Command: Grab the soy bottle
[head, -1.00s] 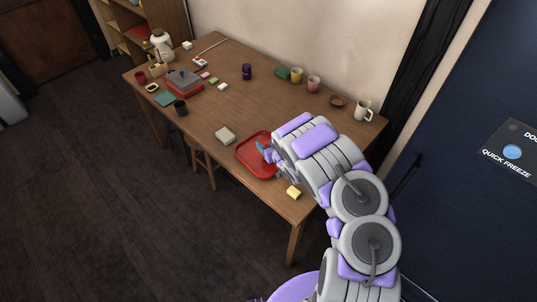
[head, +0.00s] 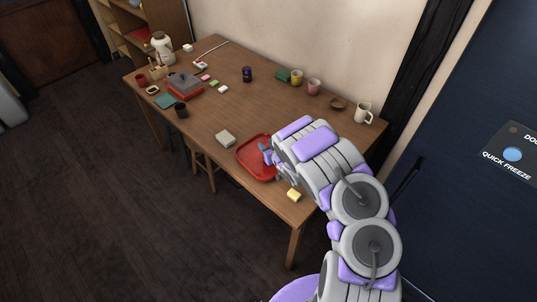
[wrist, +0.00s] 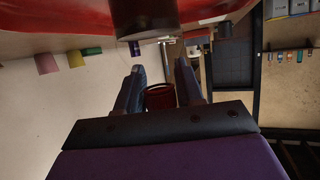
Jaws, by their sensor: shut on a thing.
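My gripper (head: 267,155) is low over the red tray (head: 246,162) near the front edge of the table. In the wrist view its two blue fingers (wrist: 160,75) stand either side of a dark red, rounded thing (wrist: 160,97). I take this to be the soy bottle, though its outline is partly hidden by the palm. The gripper is shut on it. A dark cylindrical shape (wrist: 145,15) shows above, against the red tray; I cannot tell if it is part of the bottle. In the head view my arm hides the bottle.
A white mug (head: 363,113), a brown bowl (head: 338,104) and cups stand along the wall. The middle of the table is clear.

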